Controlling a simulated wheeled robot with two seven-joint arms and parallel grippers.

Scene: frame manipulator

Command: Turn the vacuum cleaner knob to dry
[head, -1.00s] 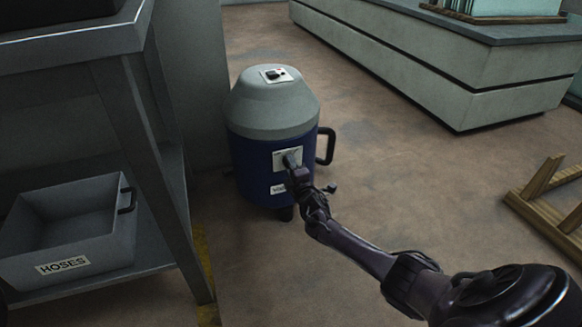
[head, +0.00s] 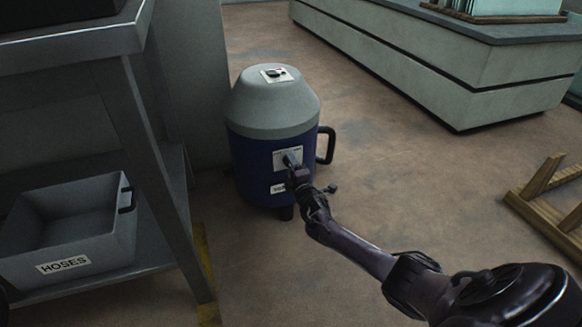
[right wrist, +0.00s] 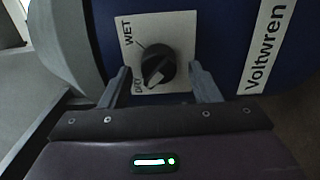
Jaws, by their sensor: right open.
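The vacuum cleaner (head: 270,105) stands on the floor, with a grey domed top and blue body. Its white dial plate (head: 287,157) faces me and carries a round black knob (right wrist: 158,67). In the right wrist view, WET is printed at the plate's upper left and DRY at its lower left, partly hidden. The knob's pale mark appears to face the DRY side. My right gripper (head: 293,168) is at the plate; in the wrist view its open fingers (right wrist: 160,70) stand either side of the knob, with visible gaps. My left gripper is not in view.
A metal shelf unit (head: 160,130) with a grey HOSES bin (head: 65,240) stands at left. A black handle (head: 327,145) sticks out from the vacuum's right side. A long counter (head: 440,65) is behind right, a wooden frame (head: 545,205) at far right. Floor between is clear.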

